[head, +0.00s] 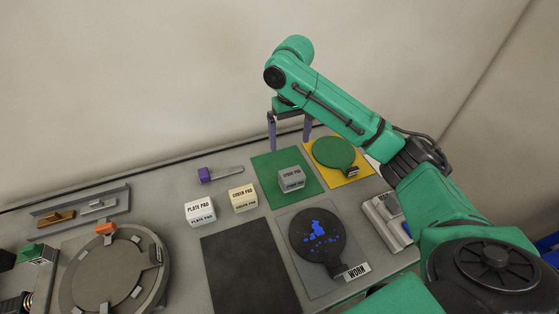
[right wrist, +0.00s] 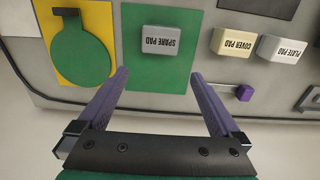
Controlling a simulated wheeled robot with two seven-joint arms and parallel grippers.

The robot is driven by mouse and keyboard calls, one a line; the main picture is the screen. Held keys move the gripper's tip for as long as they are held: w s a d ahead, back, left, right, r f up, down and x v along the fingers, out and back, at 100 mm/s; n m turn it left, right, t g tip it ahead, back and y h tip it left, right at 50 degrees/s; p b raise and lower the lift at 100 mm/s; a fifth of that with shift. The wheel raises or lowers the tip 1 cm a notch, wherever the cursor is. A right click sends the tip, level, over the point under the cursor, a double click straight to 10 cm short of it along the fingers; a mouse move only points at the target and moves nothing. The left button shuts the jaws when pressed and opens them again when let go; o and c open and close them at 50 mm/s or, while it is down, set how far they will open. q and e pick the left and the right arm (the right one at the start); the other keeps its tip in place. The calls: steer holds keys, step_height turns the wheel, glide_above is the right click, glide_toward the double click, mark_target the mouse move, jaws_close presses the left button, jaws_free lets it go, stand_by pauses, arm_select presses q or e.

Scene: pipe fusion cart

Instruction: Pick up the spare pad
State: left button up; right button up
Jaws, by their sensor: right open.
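The spare pad (head: 291,179) is a small grey block with printed labels, lying on a green mat (head: 268,166). In the right wrist view the spare pad (right wrist: 161,40) lies on the green mat (right wrist: 140,74), ahead of the fingers and roughly between their lines. My right gripper (head: 289,145) is open and empty, with its purple fingers pointing down over the far side of the green mat. In the right wrist view the gripper (right wrist: 160,88) shows both fingers wide apart, with nothing between them. My left gripper is not in view.
A cream cover pad (head: 243,198) and a white plate pad (head: 200,211) stand left of the green mat. A purple-ended tool (head: 206,174) lies behind them. A green round plate (head: 334,152) rests on a yellow mat to the right. A dark disc labelled WORN (head: 317,238) lies in front.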

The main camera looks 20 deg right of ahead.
steer(key=s+f, duration=0.1)
steer(key=f, duration=0.1)
steer(key=s+f, duration=0.1)
steer(key=f, duration=0.1)
steer(key=f+p, duration=0.1)
steer(key=f, duration=0.1)
steer(key=shift+s+f, duration=0.2)
steer(key=shift+s, duration=0.2)
step_height(320, 180, down, 7)
steer(key=shift+w+r+p, duration=0.1)
steer(key=shift+w+p, duration=0.05)
steer(key=shift+p, duration=0.95)
steer(key=c, duration=1.1)
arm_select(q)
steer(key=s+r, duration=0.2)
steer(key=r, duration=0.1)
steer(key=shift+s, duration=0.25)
arm_select(e)
step_height(320, 180, up, 12)
steer(key=b, duration=0.2)
arm_select(q)
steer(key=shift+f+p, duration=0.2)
steer(key=shift+p, duration=0.55)
arm_select(e)
step_height(320, 180, up, 8)
glide_above(292, 174)
